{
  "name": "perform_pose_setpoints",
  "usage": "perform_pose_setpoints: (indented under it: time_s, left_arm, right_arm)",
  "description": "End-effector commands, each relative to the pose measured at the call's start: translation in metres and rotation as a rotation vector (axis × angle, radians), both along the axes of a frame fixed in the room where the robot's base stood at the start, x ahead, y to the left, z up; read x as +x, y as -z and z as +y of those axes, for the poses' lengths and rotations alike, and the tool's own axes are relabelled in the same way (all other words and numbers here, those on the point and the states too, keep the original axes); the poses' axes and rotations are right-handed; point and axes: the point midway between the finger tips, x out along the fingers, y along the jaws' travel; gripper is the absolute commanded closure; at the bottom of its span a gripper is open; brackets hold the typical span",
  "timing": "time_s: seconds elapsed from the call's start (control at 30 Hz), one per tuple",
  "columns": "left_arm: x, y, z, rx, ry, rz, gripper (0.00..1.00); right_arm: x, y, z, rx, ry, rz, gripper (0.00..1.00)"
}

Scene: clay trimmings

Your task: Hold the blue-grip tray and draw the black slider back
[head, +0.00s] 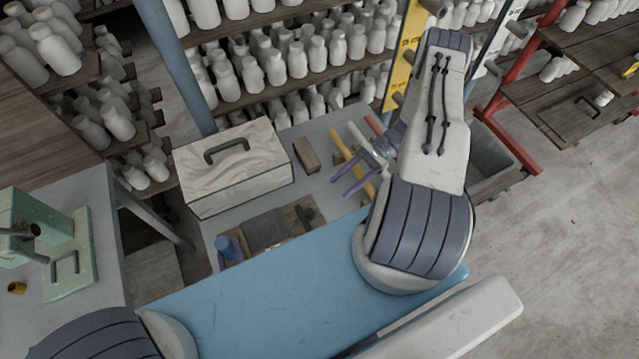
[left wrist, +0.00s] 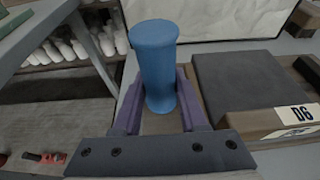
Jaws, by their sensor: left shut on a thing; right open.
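The wooden tray (left wrist: 265,122) with a "D6" label lies on the grey bench below and ahead. Its upright blue grip (left wrist: 152,62) stands at its left end; the grip also shows in the head view (head: 227,247). My left gripper (left wrist: 154,100) is shut on the blue grip, its purple fingers on either side. A flat dark slab (left wrist: 240,80), apparently the black slider, lies in the tray; it shows in the head view (head: 264,229) too. A small dark piece (head: 302,212) is near the tray's right end. My right gripper (head: 352,176) is open and empty, right of and beyond the tray.
A pale box with a dark handle (head: 234,165) stands behind the tray. A wooden block (head: 306,155) and long tools, one yellow (head: 345,158), lie near my right gripper. A green press (head: 50,240) is at the left. Shelves of white bottles (head: 290,65) fill the back.

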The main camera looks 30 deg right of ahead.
Motion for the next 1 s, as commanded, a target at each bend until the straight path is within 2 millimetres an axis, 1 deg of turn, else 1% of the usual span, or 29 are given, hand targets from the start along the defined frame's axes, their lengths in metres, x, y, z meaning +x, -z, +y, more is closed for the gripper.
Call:
perform_pose_setpoints:
  time_s: [0.03, 0.17, 0.2, 0.27, 0.3, 0.67, 0.77, 1.0]
  left_arm:
    - [-0.001, 0.004, 0.0, -0.001, 0.002, 0.009, 1.0]
    - [-0.001, 0.004, 0.0, -0.002, 0.003, 0.008, 1.0]
    - [-0.001, 0.004, 0.0, -0.002, 0.003, 0.009, 0.51]
    - [-0.001, 0.003, 0.0, -0.002, 0.002, 0.008, 0.28]
    - [-0.001, 0.003, 0.0, -0.002, 0.003, 0.007, 0.23]
    - [-0.002, 0.0, -0.001, -0.003, 0.003, 0.003, 0.23]
    - [-0.006, -0.001, -0.002, -0.004, 0.006, 0.004, 0.23]
    - [-0.023, -0.007, -0.002, -0.002, 0.01, 0.004, 0.23]
  right_arm:
    - [0.0, 0.001, 0.0, 0.0, 0.0, 0.0, 0.43]
    - [0.0, 0.001, 0.0, 0.0, 0.0, 0.0, 0.43]
    - [0.0, 0.001, 0.0, 0.0, 0.0, 0.0, 0.43]
    - [0.0, 0.001, 0.0, 0.0, 0.0, 0.0, 0.43]
    - [0.0, 0.001, 0.0, 0.0, 0.0, 0.0, 0.43]
    - [0.0, 0.0, 0.001, 0.0, -0.001, -0.001, 0.43]
    - [0.0, 0.0, 0.001, 0.0, -0.001, -0.001, 0.43]
    - [0.0, 0.0, 0.001, 0.0, 0.0, -0.001, 0.43]
